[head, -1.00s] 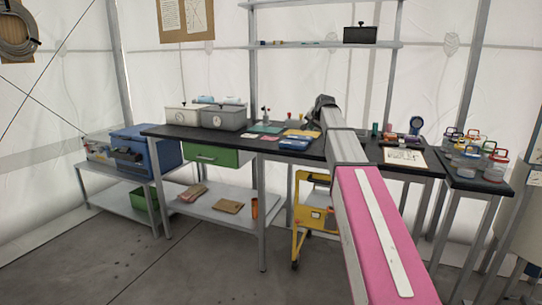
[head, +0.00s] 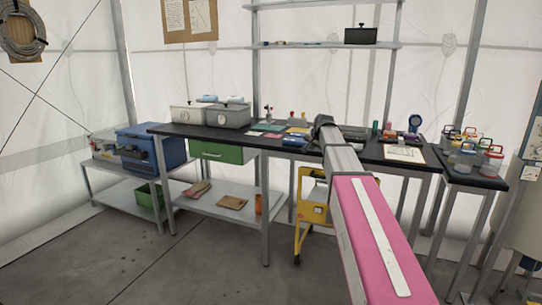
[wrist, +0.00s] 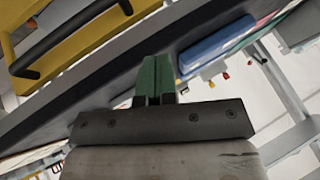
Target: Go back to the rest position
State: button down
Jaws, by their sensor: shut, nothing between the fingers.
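My gripper (wrist: 154,80) shows in the wrist view, its two green fingers pressed together with nothing between them. It points past the edge of the dark worktop (wrist: 120,88). In the head view my pink and grey arm reaches forward to the black worktop (head: 180,131), and the gripper itself is hidden behind the arm's far end.
Grey boxes (head: 228,116), a blue case (head: 294,140) and a paper sheet (head: 404,154) lie on the worktop. Clear-sided tubs (head: 465,157) stand on the right side table (head: 478,179). The floor at front left is free.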

jog(key=s+f+n+g, duration=0.2)
jog(key=s+f+g, duration=0.1)
jog(key=s+f, duration=1.5)
jog(key=s+f+n+g+h, duration=0.1)
jog(key=s+f+n+g, duration=0.2)
jog(key=s+f, duration=1.4)
jog(key=s+g, duration=0.1)
jog(key=s, duration=0.3)
jog(key=shift+a+n+g+h, duration=0.15)
jog(key=shift+n+g+h, duration=0.15)
jog(key=shift+h, duration=0.1)
